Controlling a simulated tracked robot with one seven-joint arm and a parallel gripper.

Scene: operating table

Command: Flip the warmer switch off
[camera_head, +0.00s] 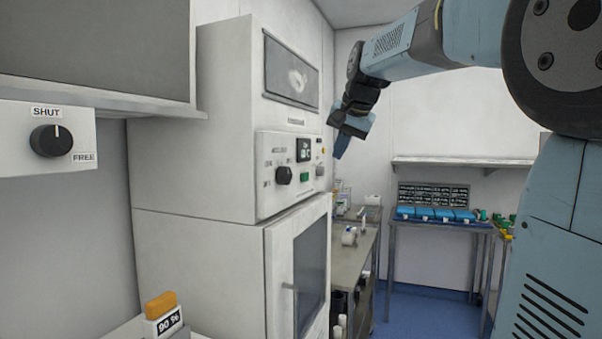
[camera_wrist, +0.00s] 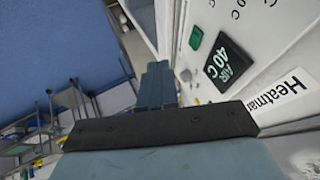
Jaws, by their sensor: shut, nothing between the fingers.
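The warmer (camera_head: 230,180) is a tall white cabinet on the left of the head view, with a control panel (camera_head: 267,200) on its front. The panel carries a black knob (camera_head: 283,175), a dark display (camera_head: 303,149), a green element (camera_head: 304,177) and a small grey control (camera_head: 320,171). I cannot tell for sure which is the switch. My gripper (camera_head: 341,151) is shut and empty, just right of the panel and apart from it. In the wrist view its fingers (camera_wrist: 157,72) point past the panel, whose display (camera_wrist: 226,62) reads "AIR 40 C" and whose green element (camera_wrist: 196,37) shows.
A SHUT/FREE knob (camera_head: 51,141) is on a white box at the left. The warmer's lower glass door (camera_head: 311,270) is below the panel. A side bench (camera_head: 350,260) and a table with blue items (camera_head: 436,214) stand behind. Blue floor is open at the right.

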